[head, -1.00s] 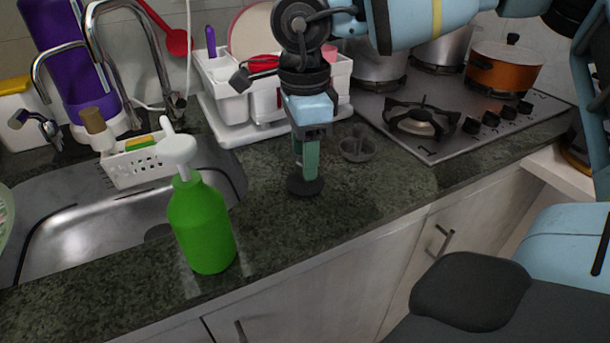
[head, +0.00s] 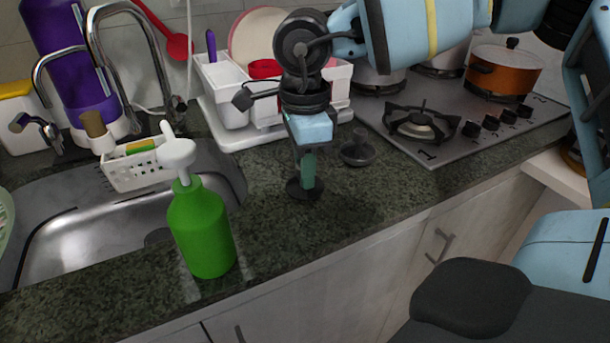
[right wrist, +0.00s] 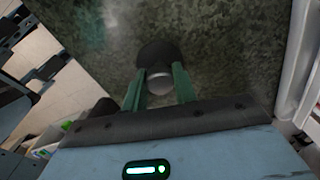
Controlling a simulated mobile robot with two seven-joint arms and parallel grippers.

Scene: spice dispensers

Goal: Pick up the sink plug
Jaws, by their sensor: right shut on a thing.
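The sink plug (head: 297,192) is a dark flat disc at the tips of my right gripper, low over or touching the green stone counter; I cannot tell which. In the right wrist view the plug (right wrist: 157,50) shows a grey rounded knob between the two green fingers. My right gripper (head: 305,182) points down and is shut on the plug; it also shows in the right wrist view (right wrist: 159,83). My left gripper is not in view.
A second small dark round piece with a knob (head: 358,151) lies right of the gripper. A green soap bottle (head: 202,232) stands at the sink (head: 85,235). A white dish rack (head: 240,138) is behind, and a stove (head: 450,125) at right.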

